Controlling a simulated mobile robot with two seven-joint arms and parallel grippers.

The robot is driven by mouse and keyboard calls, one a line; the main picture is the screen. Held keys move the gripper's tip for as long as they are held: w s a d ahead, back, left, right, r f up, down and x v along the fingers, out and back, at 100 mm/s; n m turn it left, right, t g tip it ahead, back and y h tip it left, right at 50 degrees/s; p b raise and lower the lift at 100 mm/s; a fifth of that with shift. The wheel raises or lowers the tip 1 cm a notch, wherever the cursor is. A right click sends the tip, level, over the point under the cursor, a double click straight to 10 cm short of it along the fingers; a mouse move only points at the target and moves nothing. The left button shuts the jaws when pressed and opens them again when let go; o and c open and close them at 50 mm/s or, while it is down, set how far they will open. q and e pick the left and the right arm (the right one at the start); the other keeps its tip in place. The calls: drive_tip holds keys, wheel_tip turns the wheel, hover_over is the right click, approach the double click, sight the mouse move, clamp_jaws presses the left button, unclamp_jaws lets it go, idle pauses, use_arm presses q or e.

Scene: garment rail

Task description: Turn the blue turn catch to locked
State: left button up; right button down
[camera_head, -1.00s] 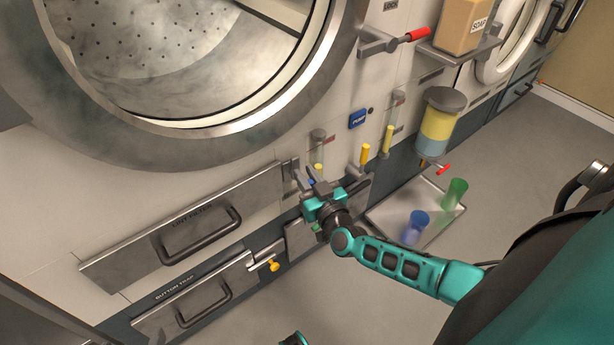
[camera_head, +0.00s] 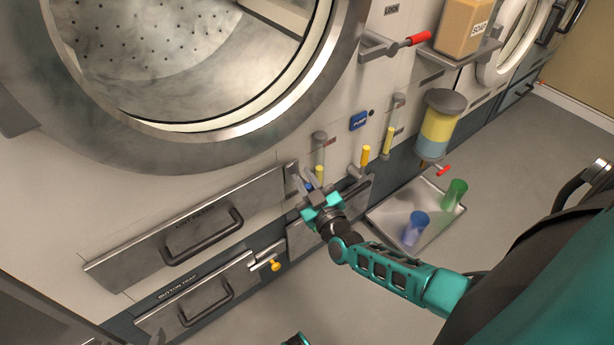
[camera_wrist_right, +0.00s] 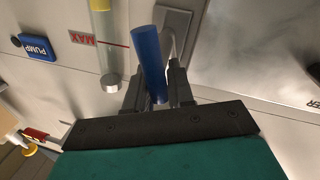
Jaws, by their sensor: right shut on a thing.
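The blue turn catch (camera_head: 308,187) sits at the right end of the lint filter drawer front, mostly hidden by my right gripper in the head view. In the right wrist view its blue handle (camera_wrist_right: 149,60) stands between the two fingers, beside a grey metal plate (camera_wrist_right: 174,22). My right gripper (camera_head: 313,190) is at the catch and shut on the blue handle; its fingers also show in the right wrist view (camera_wrist_right: 156,90). My left gripper is not in view; only a small teal part shows at the head view's bottom edge.
The lint filter drawer (camera_head: 195,225) and button trap drawer (camera_head: 200,295) are left of my gripper. Yellow handles (camera_head: 365,156) and a blue pump button (camera_head: 358,121) are close on the right. A tray (camera_head: 435,232) with blue and green cups lies on the floor.

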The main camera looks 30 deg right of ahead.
use_arm(q)
drive_tip(key=b, duration=0.1)
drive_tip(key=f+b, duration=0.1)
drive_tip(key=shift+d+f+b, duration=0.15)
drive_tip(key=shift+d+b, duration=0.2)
use_arm(e)
drive_tip(key=n+y, duration=0.1)
drive_tip(key=n, duration=0.4)
drive_tip(key=a+f+n+t+y, duration=0.1)
drive_tip(key=n, duration=0.4)
drive_tip(key=a+f+n+y, duration=0.1)
drive_tip(key=n, duration=0.5)
drive_tip(key=shift+s+a+f+t, duration=0.1)
drive_tip(key=shift+f+t, duration=0.15)
drive_tip(key=shift+t, duration=0.05)
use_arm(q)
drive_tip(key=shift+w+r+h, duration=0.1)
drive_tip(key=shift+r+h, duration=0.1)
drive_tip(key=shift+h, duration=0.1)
use_arm(e)
drive_tip(key=shift+n+y, duration=0.4)
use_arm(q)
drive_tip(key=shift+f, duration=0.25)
use_arm(e)
drive_tip(key=c, duration=1.1)
unclamp_jaws()
